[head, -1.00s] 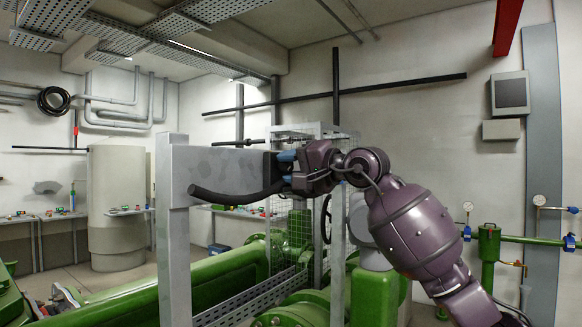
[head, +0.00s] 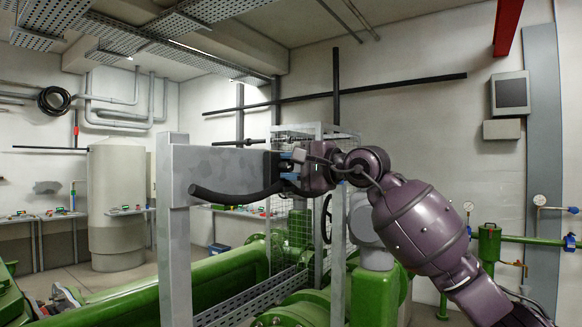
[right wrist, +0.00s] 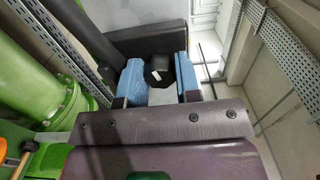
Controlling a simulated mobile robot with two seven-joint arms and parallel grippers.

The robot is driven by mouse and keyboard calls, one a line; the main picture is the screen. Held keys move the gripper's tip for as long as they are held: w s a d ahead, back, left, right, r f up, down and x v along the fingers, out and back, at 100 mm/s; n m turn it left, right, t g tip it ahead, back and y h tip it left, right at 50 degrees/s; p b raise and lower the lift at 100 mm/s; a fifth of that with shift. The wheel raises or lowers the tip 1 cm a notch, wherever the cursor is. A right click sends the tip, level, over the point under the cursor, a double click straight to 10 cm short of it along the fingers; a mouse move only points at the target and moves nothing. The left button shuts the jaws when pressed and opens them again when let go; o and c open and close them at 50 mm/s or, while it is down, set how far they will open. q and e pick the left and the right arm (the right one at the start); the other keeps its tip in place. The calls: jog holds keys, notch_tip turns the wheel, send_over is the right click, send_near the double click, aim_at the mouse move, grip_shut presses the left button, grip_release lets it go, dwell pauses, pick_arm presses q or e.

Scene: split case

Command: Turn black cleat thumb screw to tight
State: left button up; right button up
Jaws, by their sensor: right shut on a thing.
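My right gripper (head: 288,165) is at the right end of a grey metal beam. In the right wrist view its two blue fingertips (right wrist: 158,77) are shut on the black thumb screw (right wrist: 158,69), one on each side. The screw head is dark, with a small white mark on its face. In the head view the fingers and wrist hide the screw. The black cleat (head: 272,166) shows as a dark block at the beam's end, partly covered by my fingers. My left gripper is not in view.
The grey beam (head: 225,170) is carried by a grey post (head: 174,235) at left. A thick black cable (head: 235,199) sags below the beam. A wire-mesh cage (head: 296,225) stands behind my gripper. Large green pipes (head: 215,284) run below.

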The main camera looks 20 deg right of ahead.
jog(key=m, duration=0.4)
jog(key=shift+m, duration=0.3)
jog(key=m, duration=0.5)
jog(key=shift+m+p, duration=0.3)
jog(key=shift+p, duration=0.05)
jog(key=m, duration=0.5)
jog(key=shift+p, duration=0.35)
jog(key=shift+d+m+p, duration=0.1)
jog(key=shift+m+p, duration=0.25)
jog(key=shift+m, duration=2.15)
jog(key=o, duration=0.6)
jog(key=shift+o, duration=0.2)
